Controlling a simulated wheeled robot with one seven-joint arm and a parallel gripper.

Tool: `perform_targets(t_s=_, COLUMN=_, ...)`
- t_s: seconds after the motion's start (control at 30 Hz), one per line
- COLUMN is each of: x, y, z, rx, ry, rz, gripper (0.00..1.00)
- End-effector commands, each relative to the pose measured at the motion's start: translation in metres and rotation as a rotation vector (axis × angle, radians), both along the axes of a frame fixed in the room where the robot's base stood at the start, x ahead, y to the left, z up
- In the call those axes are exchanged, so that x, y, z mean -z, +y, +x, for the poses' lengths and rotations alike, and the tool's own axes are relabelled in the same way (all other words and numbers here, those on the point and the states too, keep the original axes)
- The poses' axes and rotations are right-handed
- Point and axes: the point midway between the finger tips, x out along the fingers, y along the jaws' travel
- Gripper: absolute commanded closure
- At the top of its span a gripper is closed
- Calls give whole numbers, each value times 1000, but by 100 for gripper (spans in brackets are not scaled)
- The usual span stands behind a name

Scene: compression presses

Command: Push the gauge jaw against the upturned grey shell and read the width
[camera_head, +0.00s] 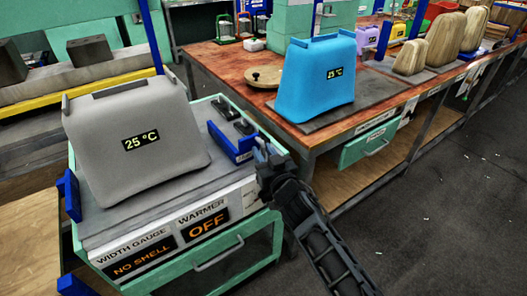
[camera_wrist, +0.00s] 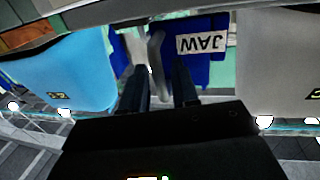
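The grey shell (camera_head: 135,140) stands upturned on the gauge bench at left, its label reading 25 °C; it also shows at the right of the wrist view (camera_wrist: 275,60). The blue gauge jaw (camera_head: 232,149) is right of the shell with a visible gap. In the wrist view the jaw (camera_wrist: 215,65) carries an upside-down JAW label. My gripper (camera_head: 265,160) is at the jaw's outer side. In the wrist view my gripper (camera_wrist: 160,80) has its fingers apart, with a grey handle (camera_wrist: 155,50) between or just beyond them; contact is unclear. The width gauge display (camera_head: 144,257) reads NO SHELL.
The warmer display (camera_head: 209,228) reads OFF. A blue fixed stop (camera_head: 70,195) is at the shell's left. Several tan shells stand farther right. Dark floor at right is clear.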

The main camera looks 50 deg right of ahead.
Motion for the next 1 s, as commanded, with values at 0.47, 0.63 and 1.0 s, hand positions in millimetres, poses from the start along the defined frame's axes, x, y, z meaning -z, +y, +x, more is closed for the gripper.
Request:
perform_targets(t_s=0.47, x=0, y=-1, z=2, rx=0, ry=1, rz=0, gripper=86)
perform_targets(t_s=0.63, x=0, y=-1, z=2, rx=0, ry=1, rz=0, gripper=100)
perform_targets(t_s=1.0, x=5, y=10, z=7, rx=-1, ry=-2, rz=-3, gripper=100)
